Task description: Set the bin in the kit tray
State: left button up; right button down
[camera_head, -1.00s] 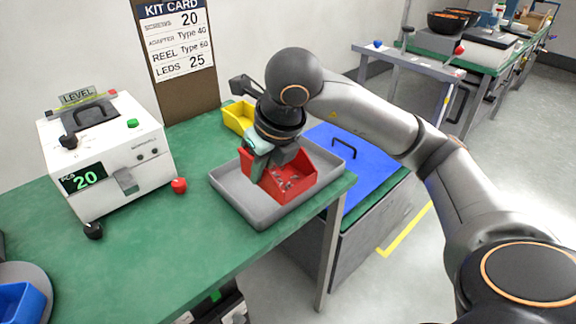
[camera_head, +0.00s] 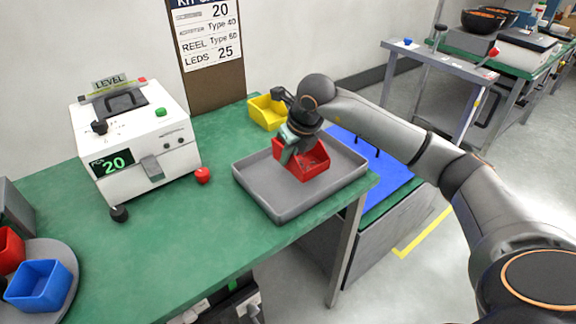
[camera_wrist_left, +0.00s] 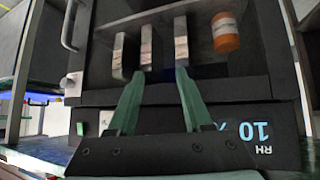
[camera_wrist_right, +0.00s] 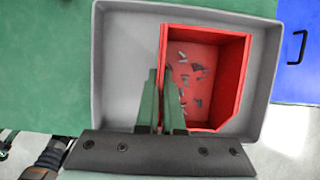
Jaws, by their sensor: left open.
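The red bin (camera_head: 318,165) holds several small metal screws, seen in the right wrist view (camera_wrist_right: 222,75). It is inside the outline of the grey kit tray (camera_head: 262,194), toward the tray's back right. The tray also shows in the right wrist view (camera_wrist_right: 118,60). My right gripper (camera_wrist_right: 162,98) is shut on the bin's left wall, one finger on each side. I cannot tell for sure whether the bin's base touches the tray floor. My left gripper (camera_wrist_left: 158,78) is open and empty in the left wrist view, facing a dark cabinet.
A yellow bin (camera_head: 267,112) stands behind the tray. A white counter (camera_head: 140,150) reading 20 is left on the green table (camera_head: 190,255). A round grey stand with a blue bin (camera_head: 38,286) is at front left. A blue panel (camera_head: 375,172) lies right of the tray.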

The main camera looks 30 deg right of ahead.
aim_at(288, 166)
jog(key=shift+w+d+f, duration=0.1)
jog(key=shift+w+f, duration=0.1)
jog(key=shift+f, duration=0.1)
notch_tip(288, 166, down, 3)
jog(key=shift+f, duration=0.1)
jog(key=shift+f, duration=0.15)
jog(key=c, duration=1.1)
grip_release()
jog(key=shift+o, duration=0.2)
jog(key=shift+r, duration=0.5)
jog(key=v, duration=1.1)
jog(key=shift+s+r, duration=0.15)
jog(key=shift+r, duration=0.1)
